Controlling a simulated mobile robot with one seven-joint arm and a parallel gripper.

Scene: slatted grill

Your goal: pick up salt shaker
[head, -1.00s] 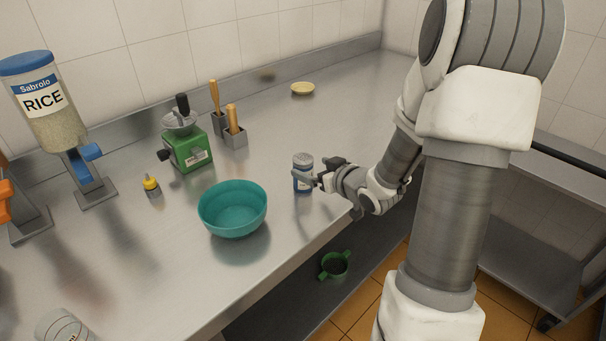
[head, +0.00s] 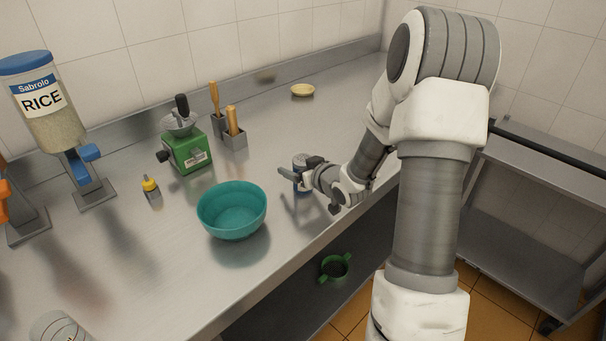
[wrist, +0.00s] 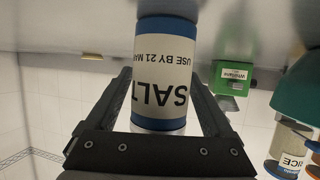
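The salt shaker (head: 300,161) is a small blue and white cylinder with a grey top, upright on the steel counter right of the teal bowl. In the wrist view the shaker (wrist: 164,70) appears upside down, its SALT label facing me. My gripper (head: 293,173) is level at the shaker, partly covering it in the head view. In the wrist view my gripper (wrist: 163,88) is open, with one finger on each side of the shaker. Whether the fingertips touch it is hard to tell.
The teal bowl (head: 232,212) stands close to the left. The counter's front edge (head: 290,263) lies below my arm. A green two-handled cup (head: 335,268) sits on the lower shelf.

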